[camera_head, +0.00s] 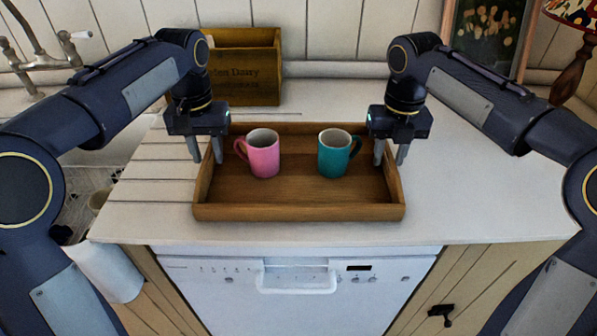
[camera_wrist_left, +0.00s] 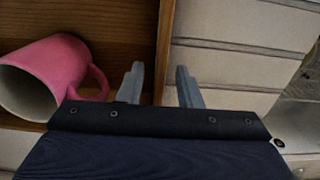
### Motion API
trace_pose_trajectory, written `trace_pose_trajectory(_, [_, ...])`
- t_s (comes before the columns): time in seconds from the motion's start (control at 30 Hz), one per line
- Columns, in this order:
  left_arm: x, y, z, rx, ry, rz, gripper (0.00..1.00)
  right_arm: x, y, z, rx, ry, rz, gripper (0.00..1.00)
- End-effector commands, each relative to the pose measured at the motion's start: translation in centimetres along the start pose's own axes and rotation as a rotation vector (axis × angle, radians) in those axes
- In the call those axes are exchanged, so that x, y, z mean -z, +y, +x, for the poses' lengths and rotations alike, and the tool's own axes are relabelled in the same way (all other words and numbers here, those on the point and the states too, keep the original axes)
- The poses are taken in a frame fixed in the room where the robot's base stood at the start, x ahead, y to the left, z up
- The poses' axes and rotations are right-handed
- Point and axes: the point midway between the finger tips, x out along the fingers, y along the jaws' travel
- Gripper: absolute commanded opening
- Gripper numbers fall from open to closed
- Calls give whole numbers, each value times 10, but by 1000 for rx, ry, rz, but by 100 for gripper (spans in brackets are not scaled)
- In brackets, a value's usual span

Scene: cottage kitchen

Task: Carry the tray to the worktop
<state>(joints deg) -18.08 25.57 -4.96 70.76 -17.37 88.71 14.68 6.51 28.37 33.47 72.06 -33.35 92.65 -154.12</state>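The wooden tray (camera_head: 300,212) lies on the white worktop (camera_head: 470,190) above the dishwasher. A pink mug (camera_head: 264,158) stands in its left half and a teal mug (camera_head: 333,158) in its right half, both upright. My left gripper (camera_head: 206,158) is at the tray's left wall, its fingers apart. In the left wrist view, my left gripper's fingers (camera_wrist_left: 159,88) stand on either side of the tray wall (camera_wrist_left: 165,45), with gaps visible; the pink mug (camera_wrist_left: 55,75) is beside them. My right gripper (camera_head: 391,158) is at the right wall, fingers apart, one on each side.
A wooden crate (camera_head: 245,68) stands at the back left against the wall. The sink and tap (camera_head: 40,55) are at the left. A framed picture (camera_head: 487,35) and a lamp (camera_head: 575,65) are at the back right. The worktop right of the tray is clear.

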Motion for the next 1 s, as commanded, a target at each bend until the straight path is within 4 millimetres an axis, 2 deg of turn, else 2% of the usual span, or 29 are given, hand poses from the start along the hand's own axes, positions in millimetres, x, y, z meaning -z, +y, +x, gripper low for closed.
trace_pose_trajectory(0.3, [1, 1, -68, -1, 6, 0, 32, 0, 0, 0, 0, 0, 0, 32])
trace_pose_trajectory(0.5, [1, 0, -97, -1, 3, 0, 32, 0, 0, 0, 0, 0, 0, 32])
trace_pose_trajectory(0.67, [0, 0, -106, 0, 1, 1, 32, 0, 0, -2, 0, -1, 0, 32])
trace_pose_trajectory(0.77, [0, 0, -108, 0, 0, 1, 32, -1, 0, -10, -1, -3, 1, 32])
trace_pose_trajectory(1.0, [0, 0, -108, -1, 0, 0, 32, -1, 1, -58, -2, -5, 0, 32])
